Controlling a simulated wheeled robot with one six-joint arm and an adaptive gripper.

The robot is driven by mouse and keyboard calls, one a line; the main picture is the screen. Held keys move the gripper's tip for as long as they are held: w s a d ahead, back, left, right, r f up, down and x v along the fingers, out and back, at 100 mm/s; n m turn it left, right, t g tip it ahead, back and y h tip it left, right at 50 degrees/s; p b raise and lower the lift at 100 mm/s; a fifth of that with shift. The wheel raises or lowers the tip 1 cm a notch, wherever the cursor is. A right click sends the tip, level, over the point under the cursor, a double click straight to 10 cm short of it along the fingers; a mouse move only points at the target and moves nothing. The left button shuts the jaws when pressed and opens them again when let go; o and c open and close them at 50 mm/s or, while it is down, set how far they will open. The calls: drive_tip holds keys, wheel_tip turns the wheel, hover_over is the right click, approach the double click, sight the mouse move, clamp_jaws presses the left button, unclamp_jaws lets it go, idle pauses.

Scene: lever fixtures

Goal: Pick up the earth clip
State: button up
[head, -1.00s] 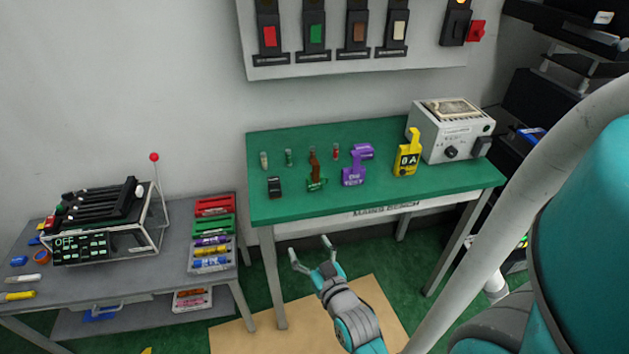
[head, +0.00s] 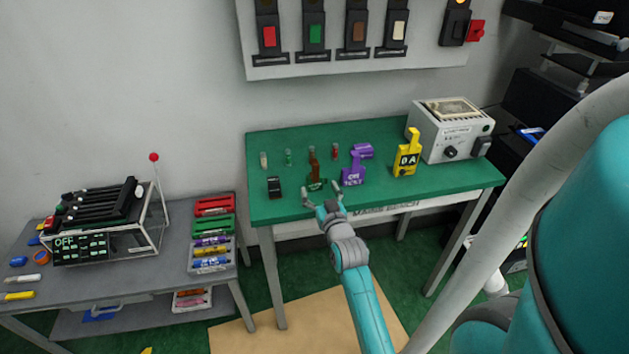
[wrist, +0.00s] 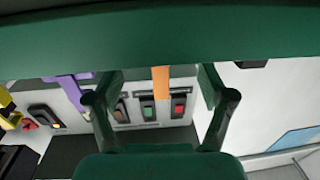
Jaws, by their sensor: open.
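The brown clip with a green base (head: 315,170), which looks like the earth clip, stands on the green bench between a black block and a purple clip. Its base is partly behind my gripper's fingers in the head view. My gripper (head: 323,198) is open and empty at the bench's front edge, just in front of this clip. In the wrist view, which looks upside down, an orange-brown upright strip (wrist: 160,83) shows between the open fingers and is probably the same clip. No contact is visible.
The purple clip (head: 354,168) stands close on the right, with a yellow clip (head: 407,158) beyond it. The black block (head: 274,187) is on the left. Several small cylinders stand behind. A grey instrument box (head: 450,145) sits at the bench's right end.

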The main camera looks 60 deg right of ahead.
sight(316, 182)
drive_tip(key=shift+x, duration=2.6)
drive_tip(key=c, duration=1.3)
